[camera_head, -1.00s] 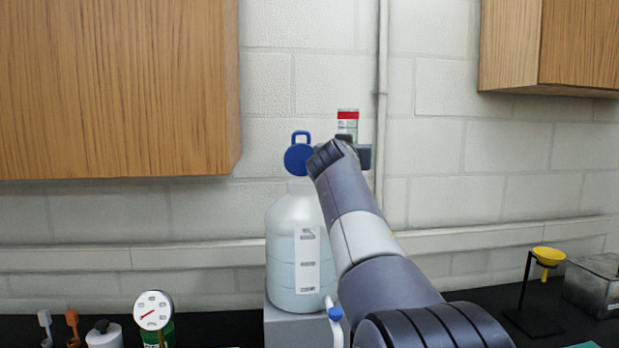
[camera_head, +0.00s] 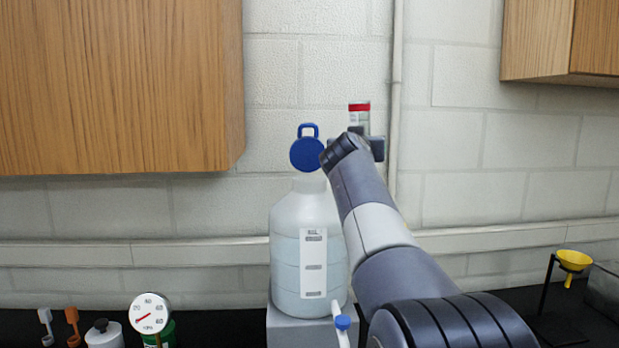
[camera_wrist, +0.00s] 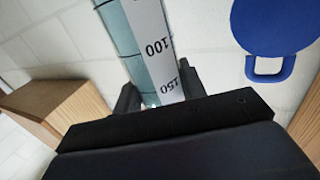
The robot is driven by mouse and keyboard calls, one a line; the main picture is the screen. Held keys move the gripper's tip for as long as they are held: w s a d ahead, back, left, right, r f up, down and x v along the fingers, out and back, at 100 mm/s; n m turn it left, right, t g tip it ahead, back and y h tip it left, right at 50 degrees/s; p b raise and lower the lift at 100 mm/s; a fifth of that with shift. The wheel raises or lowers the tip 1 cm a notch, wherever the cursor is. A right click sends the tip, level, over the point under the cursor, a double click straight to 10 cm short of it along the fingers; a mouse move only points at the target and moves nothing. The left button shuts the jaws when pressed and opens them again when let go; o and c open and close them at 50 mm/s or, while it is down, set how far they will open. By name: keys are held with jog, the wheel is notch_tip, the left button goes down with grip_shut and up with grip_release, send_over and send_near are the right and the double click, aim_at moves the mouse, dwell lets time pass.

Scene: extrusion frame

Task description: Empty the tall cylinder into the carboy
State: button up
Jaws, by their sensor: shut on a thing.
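The tall cylinder (camera_head: 359,117) is clear with a red band near its top and looks upright. In the head view the gripper is mostly hidden behind my wrist, right of and above the carboy's mouth. The carboy (camera_head: 287,245) is a translucent white bottle with a label strip. Its blue cap (camera_head: 307,153) stands raised over the open neck and also shows in the wrist view (camera_wrist: 272,22). The cylinder's lower part is hidden.
The carboy stands on a grey block (camera_head: 290,330), with a blue-capped spout (camera_head: 343,322) low in front. A round gauge (camera_head: 149,313) and a white bottle (camera_head: 103,336) are at left. A yellow funnel (camera_head: 573,261) on a stand is at right. Wooden cabinets (camera_head: 120,90) hang above.

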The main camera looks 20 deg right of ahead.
notch_tip(320, 180, down, 7)
jog(key=n+b, duration=0.3)
jog(key=shift+w+a+r+n, duration=0.1)
jog(key=shift+a+r+n, duration=0.1)
jog(key=shift+n, duration=0.1)
jog(key=shift+n+p, duration=0.3)
jog(key=shift+p, duration=0.05)
jog(key=shift+f+n, duration=0.3)
jog(key=shift+f, duration=0.05)
jog(key=shift+w+a+f+n+p, duration=0.2)
jog(key=shift+w+a+n+p, duration=0.1)
jog(key=shift+n+p, duration=0.55)
jog(key=n+p, duration=0.3)
jog(key=shift+s+d+f+n, duration=0.2)
jog(key=shift+s+d+n, duration=0.05)
jog(key=shift+s+d, duration=0.1)
jog(key=shift+s+d+r+n+p, duration=0.1)
jog(key=shift+r+n+p, duration=0.3)
jog(key=shift+n, duration=0.15)
jog(key=shift+s+d+r+n+p, duration=0.1)
jog(key=shift+r+n+p, duration=0.25)
jog(key=shift+n, duration=0.2)
jog(key=shift+r+n+p, duration=0.35)
jog(key=shift+r+n, duration=0.2)
jog(key=shift+n, duration=0.25)
jog(key=shift+w+a+n, duration=0.4)
jog(key=shift+n, duration=0.4)
